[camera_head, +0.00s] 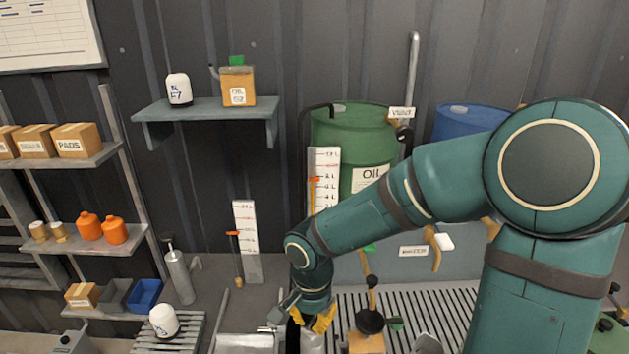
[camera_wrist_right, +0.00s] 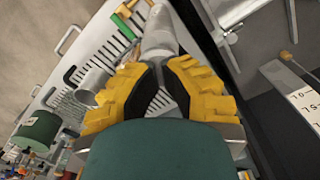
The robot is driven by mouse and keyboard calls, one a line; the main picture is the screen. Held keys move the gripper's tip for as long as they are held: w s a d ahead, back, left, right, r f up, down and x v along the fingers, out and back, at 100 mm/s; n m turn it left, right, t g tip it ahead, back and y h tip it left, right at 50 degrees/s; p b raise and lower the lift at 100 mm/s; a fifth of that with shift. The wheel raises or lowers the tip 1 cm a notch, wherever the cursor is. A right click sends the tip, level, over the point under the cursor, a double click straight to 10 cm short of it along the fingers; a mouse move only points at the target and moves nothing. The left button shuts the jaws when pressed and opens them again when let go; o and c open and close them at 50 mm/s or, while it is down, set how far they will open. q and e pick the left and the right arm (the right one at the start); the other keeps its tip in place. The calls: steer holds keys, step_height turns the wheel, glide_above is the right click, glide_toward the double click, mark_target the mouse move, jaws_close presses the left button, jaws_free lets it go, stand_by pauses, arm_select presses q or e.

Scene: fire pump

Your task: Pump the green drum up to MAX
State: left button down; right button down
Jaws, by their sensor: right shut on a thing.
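The green drum (camera_head: 352,130) with an OIL label stands upright against the back wall, partly hidden by my right arm. A white scale board (camera_head: 325,165) with red marks and an orange pointer stands at its left front; its top mark is too small to read. My right gripper (camera_head: 310,318) is low in front of the drum, above the bench. In the right wrist view its yellow fingers (camera_wrist_right: 157,88) are closed on a grey rounded metal piece (camera_wrist_right: 160,40). The fingers hide much of this piece, and I cannot tell what it belongs to. My left gripper is out of view.
A second scale board (camera_head: 245,240) with an orange pointer stands to the left. A blue drum (camera_head: 465,122) stands at the right, behind my arm. A slatted grate (camera_head: 445,305) covers the bench right of my gripper. A shelf (camera_head: 205,110) hangs at upper left.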

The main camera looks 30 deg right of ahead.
steer(key=shift+f, duration=1.25)
stand_by(0.4)
steer(key=shift+r+p, duration=1.85)
steer(key=shift+r, duration=2.3)
steer(key=shift+f, duration=0.15)
steer(key=shift+f, duration=3.95)
